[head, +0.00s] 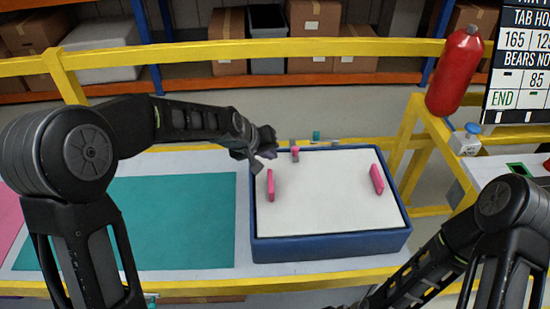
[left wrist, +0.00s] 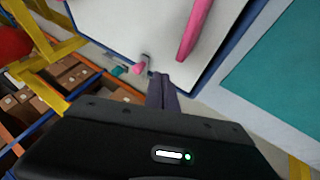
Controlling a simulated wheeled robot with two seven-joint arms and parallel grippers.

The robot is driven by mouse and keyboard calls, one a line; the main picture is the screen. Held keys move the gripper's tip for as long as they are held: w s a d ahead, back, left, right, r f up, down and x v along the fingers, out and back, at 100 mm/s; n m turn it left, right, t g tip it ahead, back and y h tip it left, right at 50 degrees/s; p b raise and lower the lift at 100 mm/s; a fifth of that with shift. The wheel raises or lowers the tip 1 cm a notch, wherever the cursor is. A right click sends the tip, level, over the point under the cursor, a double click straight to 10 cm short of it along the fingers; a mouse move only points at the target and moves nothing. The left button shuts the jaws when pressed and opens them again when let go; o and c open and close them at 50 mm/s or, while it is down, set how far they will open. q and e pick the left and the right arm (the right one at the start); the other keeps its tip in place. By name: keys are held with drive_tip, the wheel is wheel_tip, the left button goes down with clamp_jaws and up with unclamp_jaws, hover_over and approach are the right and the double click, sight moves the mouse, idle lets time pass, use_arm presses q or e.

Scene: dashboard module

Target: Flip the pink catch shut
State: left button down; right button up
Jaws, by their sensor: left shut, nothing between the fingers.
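The small pink catch (head: 295,152) is at the far edge of a blue case (head: 330,247) with a white lid (head: 325,205). It appears to stand up from a small grey mount. It also shows in the left wrist view (left wrist: 139,68), just left of my fingers. My left gripper (head: 268,153) is over the case's far left corner, left of the catch and apart from it. Its fingers (left wrist: 162,92) are shut and empty. My right arm enters at the lower right, but its gripper is out of the picture.
Two pink handles stand on the lid, one at the left (head: 271,186) and one at the right (head: 377,179). A small teal piece (head: 316,135) is behind the case. A teal mat (head: 180,225) lies left. A yellow rail (head: 250,50) and a red cylinder (head: 455,72) are behind.

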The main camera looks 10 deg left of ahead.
use_arm(q)
drive_tip(key=v, duration=0.5)
drive_tip(key=shift+s+d+r, duration=0.1)
drive_tip(key=shift+s+d, duration=0.1)
drive_tip(key=shift+d, duration=0.1)
drive_tip(key=shift+r, duration=0.1)
